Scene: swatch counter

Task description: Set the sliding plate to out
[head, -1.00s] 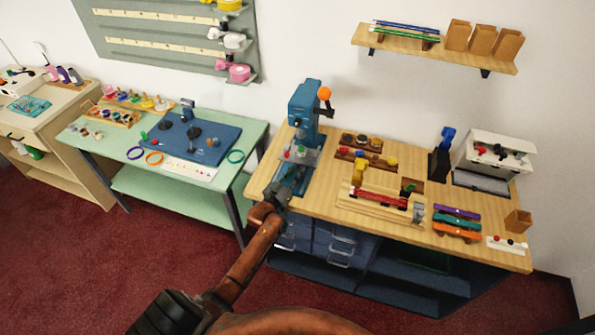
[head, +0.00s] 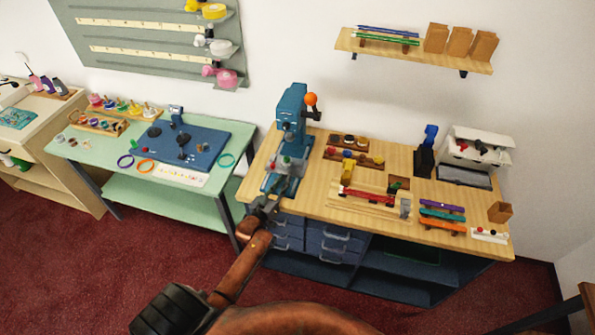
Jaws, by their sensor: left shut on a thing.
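The blue press (head: 291,108) with an orange ball on its lever stands at the left end of the wooden bench. Its grey sliding plate (head: 287,166), with small red and green parts on it, sits low at the press, toward the bench's front. My left gripper (head: 264,204) is at the front edge of the bench, just in front of the press base. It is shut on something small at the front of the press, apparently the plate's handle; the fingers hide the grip. My right gripper is out of view.
The bench (head: 325,192) also holds a red-barred wooden fixture (head: 366,197), coloured strips (head: 441,217) and a white box machine (head: 476,150). A green table (head: 83,150) with a blue mat stands left, across a gap. Drawers (head: 334,243) are under the bench.

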